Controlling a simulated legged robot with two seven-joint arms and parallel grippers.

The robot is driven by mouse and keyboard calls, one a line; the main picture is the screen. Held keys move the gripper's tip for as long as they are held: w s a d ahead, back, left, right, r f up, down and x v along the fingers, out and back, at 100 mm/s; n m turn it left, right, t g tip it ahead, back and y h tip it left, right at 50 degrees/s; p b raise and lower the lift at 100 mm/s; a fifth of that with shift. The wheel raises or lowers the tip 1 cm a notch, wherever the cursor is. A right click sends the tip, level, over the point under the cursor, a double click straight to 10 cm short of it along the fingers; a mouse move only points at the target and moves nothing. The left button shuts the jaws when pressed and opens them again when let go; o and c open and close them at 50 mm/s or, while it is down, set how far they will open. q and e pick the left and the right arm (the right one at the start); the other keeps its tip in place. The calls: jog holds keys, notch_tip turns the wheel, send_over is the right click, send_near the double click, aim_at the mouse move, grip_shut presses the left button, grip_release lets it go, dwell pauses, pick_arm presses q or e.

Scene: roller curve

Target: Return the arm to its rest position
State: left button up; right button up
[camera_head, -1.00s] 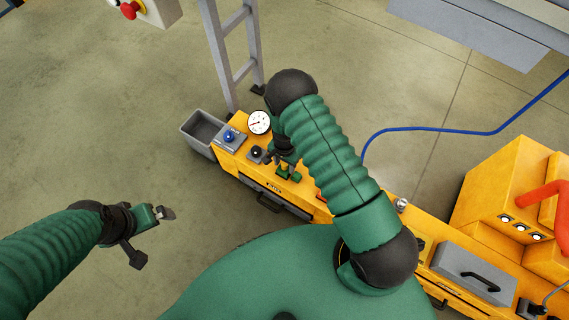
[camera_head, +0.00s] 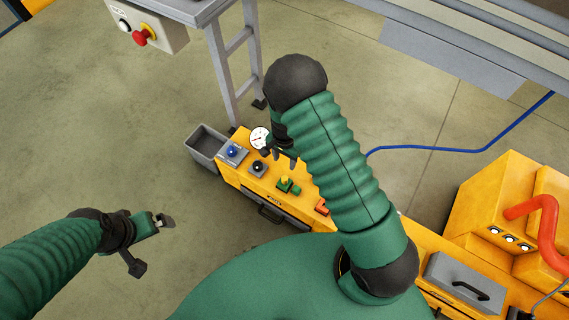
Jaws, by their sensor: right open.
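My right arm reaches over the yellow bench (camera_head: 240,174). Its gripper (camera_head: 284,158) is open and shows partly behind the arm, near the white dial gauge (camera_head: 259,138). The jaws look empty and apart from a small green fitting with a yellow top (camera_head: 288,184) on the bench. My left gripper (camera_head: 166,221) hangs over bare floor at the left, away from the bench. Its jaws are too small to tell open from shut.
A blue knob (camera_head: 232,152), a black knob (camera_head: 258,167) and an orange part (camera_head: 321,206) sit on the bench. A grey bin (camera_head: 205,144) adjoins its left end. A grey metal frame (camera_head: 232,75) stands behind. The left floor is clear.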

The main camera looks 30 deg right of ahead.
jog(key=shift+r, duration=0.3)
jog(key=s+a+r+n+t, duration=0.1)
jog(key=s+r+n, duration=0.5)
jog(key=r, duration=0.4)
jog(key=s+a+r+n+t, duration=0.2)
jog(key=s+r+n, duration=0.4)
jog(key=r, duration=0.4)
notch_tip(320, 180, up, 22)
jog(key=p, duration=2.1)
jog(key=shift+w+f+p, duration=0.15)
jog(key=shift+p, duration=0.15)
